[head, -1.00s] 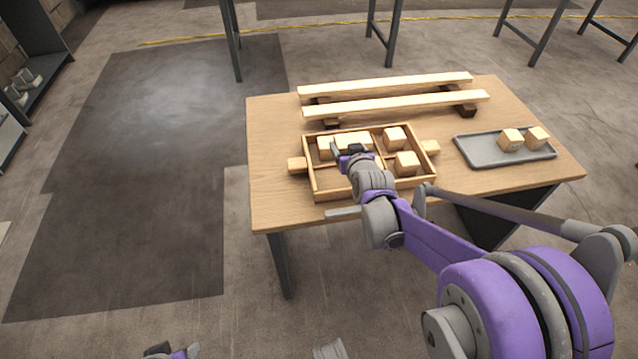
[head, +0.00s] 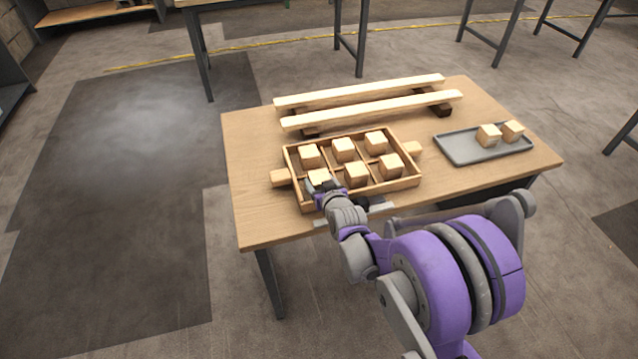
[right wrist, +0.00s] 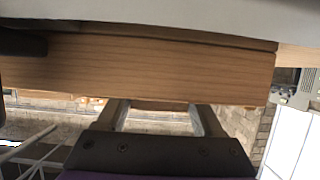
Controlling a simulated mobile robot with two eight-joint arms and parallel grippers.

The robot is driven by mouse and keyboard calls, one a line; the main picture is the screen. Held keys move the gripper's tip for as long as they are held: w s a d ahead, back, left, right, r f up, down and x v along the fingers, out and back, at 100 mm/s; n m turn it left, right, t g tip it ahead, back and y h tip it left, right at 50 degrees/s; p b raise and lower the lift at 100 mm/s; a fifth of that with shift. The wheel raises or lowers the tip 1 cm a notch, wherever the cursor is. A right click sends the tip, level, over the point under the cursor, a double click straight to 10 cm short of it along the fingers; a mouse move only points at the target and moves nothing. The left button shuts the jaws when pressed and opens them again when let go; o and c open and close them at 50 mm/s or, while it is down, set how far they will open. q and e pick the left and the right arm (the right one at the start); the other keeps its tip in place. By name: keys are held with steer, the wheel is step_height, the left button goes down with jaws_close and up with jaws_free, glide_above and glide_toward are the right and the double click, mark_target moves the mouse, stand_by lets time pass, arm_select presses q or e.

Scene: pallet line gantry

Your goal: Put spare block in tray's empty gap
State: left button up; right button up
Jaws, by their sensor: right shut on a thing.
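The wooden tray (head: 411,183) stands on the table, split into small compartments. Pale wooden blocks show in its back row, such as the back-left block (head: 308,156), and in its front row, such as the front-middle block (head: 356,174). My right gripper (head: 322,187) is at the front-left compartment, shut on the block (head: 318,176) there. The gripper partly covers this block, so I cannot tell whether it rests on the tray floor. In the right wrist view a broad wooden surface (right wrist: 140,68) lies across the fingers; I cannot tell which part it is. My left gripper is not in view.
A grey tray (head: 456,153) with two more blocks (head: 488,135) stands at the table's right. Two long pale rails (head: 370,92) lie behind the wooden tray. Wooden handles stick out at the tray's sides. The table's left part (head: 245,145) is clear.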

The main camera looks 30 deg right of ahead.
steer(key=shift+f, duration=0.2)
steer(key=o, duration=1.4)
steer(key=shift+r, duration=0.1)
